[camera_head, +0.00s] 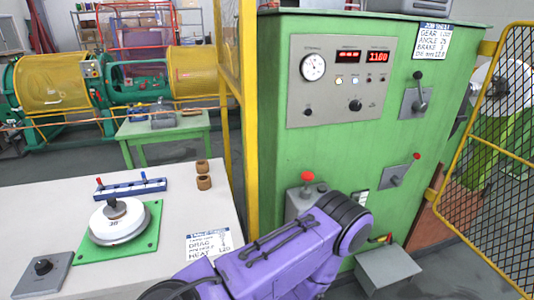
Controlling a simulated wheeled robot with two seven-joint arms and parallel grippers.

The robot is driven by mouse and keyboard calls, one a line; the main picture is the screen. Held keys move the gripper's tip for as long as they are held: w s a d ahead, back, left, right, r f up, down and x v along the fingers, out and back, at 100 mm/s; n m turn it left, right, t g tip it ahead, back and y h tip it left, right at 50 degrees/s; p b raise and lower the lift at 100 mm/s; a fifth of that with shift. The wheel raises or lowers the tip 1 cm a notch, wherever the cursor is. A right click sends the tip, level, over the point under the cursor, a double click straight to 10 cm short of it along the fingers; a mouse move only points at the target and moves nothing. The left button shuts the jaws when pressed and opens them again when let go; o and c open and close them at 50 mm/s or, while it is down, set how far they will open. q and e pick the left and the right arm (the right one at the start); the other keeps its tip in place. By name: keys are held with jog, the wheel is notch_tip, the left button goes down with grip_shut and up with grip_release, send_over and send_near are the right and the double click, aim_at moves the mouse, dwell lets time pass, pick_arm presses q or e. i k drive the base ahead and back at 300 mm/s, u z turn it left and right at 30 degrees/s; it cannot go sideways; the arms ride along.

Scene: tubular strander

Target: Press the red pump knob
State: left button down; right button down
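A red mushroom-shaped knob (307,177) stands on top of a grey box (298,203) fixed low on the front of the green machine cabinet (300,150). The lower part of the box is hidden behind my purple arm, which reaches in from the bottom and bends just right of the box. The red knob itself is uncovered, with no gripper on it. I see neither gripper in this view.
Yellow mesh guards (490,170) stand at right. A pale table (60,200) at left holds a white disc scale (118,222).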

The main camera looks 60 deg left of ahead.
aim_at(307, 176)
jog(key=k, duration=0.4)
jog(key=u, duration=0.9)
